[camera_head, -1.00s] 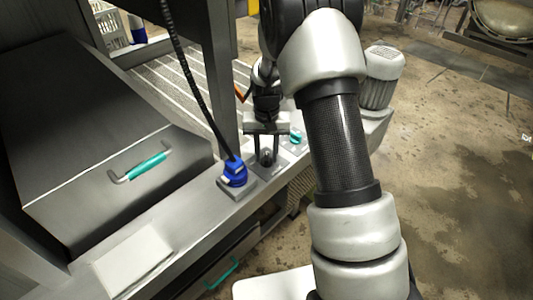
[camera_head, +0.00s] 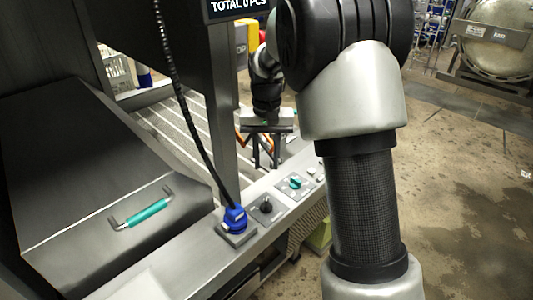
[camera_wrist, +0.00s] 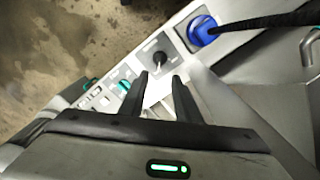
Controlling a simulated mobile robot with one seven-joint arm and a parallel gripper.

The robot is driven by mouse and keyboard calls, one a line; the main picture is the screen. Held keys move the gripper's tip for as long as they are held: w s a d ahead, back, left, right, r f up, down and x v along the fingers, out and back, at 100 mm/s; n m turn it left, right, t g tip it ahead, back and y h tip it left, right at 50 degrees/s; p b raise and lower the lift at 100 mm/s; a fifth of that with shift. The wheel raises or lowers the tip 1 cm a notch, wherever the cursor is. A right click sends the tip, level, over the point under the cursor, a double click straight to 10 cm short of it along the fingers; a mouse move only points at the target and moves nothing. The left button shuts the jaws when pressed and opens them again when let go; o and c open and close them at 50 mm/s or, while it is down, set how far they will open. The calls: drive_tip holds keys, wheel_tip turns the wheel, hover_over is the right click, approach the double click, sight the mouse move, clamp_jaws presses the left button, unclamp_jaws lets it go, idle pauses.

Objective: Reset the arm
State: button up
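My gripper (camera_head: 265,162) is in the air above the steel ledge, behind the black knob (camera_head: 266,206). Its two fingers are apart with nothing between them. In the wrist view my gripper (camera_wrist: 158,85) shows both dark fingers spread, pointing toward the black knob (camera_wrist: 157,58), with a visible space between fingertips and knob. The knob sits on a small square plate. A teal knob (camera_head: 295,182) is to its right, and a blue plug (camera_head: 235,217) with a black cable is to its left.
A steel box with a teal handle (camera_head: 143,213) stands at the left. A vertical steel post (camera_head: 222,110) rises just left of my gripper. Slatted rails (camera_head: 170,130) lie behind. A round vessel marked FAR (camera_head: 497,45) is at the far right. Open floor lies right.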

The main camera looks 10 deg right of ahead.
drive_tip(key=shift+r, duration=0.6)
drive_tip(key=s+r+n+t+p, duration=0.15)
drive_tip(key=s+r+p, duration=0.35)
drive_tip(key=s+r, duration=0.8)
drive_tip(key=s+r+t+p, duration=0.4)
drive_tip(key=s+r, duration=0.4)
drive_tip(key=s, duration=0.5)
drive_tip(key=shift+s+d+n, duration=0.35)
drive_tip(key=shift+d+n, duration=0.05)
drive_tip(key=shift+n, duration=0.05)
